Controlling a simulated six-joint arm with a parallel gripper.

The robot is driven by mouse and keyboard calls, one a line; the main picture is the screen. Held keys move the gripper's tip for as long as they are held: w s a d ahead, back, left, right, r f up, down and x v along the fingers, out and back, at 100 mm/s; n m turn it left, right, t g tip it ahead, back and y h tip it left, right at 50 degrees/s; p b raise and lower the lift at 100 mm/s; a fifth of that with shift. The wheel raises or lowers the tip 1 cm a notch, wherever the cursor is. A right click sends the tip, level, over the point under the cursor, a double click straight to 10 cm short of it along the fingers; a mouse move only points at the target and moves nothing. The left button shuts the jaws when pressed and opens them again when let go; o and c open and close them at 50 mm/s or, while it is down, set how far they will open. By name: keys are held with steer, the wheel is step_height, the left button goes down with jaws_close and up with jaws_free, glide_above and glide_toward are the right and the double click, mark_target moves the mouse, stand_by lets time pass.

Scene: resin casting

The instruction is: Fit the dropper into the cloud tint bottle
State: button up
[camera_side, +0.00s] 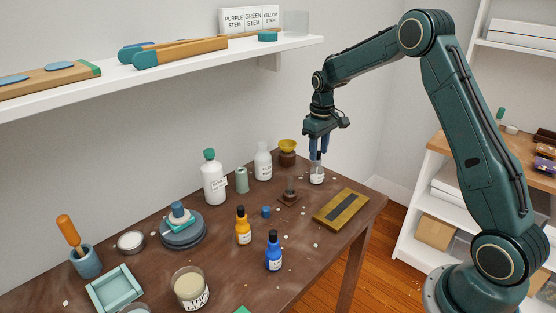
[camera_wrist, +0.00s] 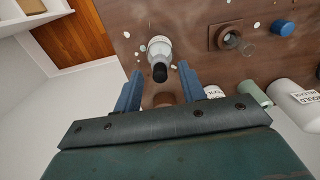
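The cloud tint bottle appears to be the small white, clear-sided bottle (camera_side: 317,175) near the table's far right corner; its label is too small to read. In the wrist view, the bottle (camera_wrist: 159,45) has a black dropper top (camera_wrist: 160,73) at its neck. The top looks in line with the bottle, but I cannot tell whether it is fully seated. My gripper (camera_side: 318,153) points down just above the bottle. In the wrist view, its blue fingers (camera_wrist: 160,78) stand apart on both sides of the black top, with gaps visible.
A yellow bowl on a brown jar (camera_side: 287,150) stands behind. A gold-edged tray (camera_side: 341,208) lies in front. Orange (camera_side: 243,228) and blue (camera_side: 273,252) bottles with black tops stand nearer. A white shelf (camera_side: 200,68) hangs above.

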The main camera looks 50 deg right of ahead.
steer(key=shift+r, duration=0.15)
step_height(320, 180, up, 14)
steer(key=shift+f, duration=0.25)
stand_by(0.5)
steer(key=s+a+r+t, duration=0.2)
steer(key=s+a+r, duration=0.2)
steer(key=s+a, duration=0.3)
steer(key=s+a+r+t, duration=0.1)
steer(key=s+a+r, duration=0.4)
steer(key=s, duration=0.3)
steer(key=s+a+f+t, duration=0.1)
steer(key=s+a+f, duration=0.1)
steer(key=s, duration=0.6)
steer(key=s+a+f+t, duration=0.1)
steer(key=s+a+f, duration=0.2)
steer(key=s, duration=0.5)
steer(key=shift+a+f+t, duration=0.3)
steer(key=shift+a+f, duration=0.05)
steer(key=shift+a, duration=0.15)
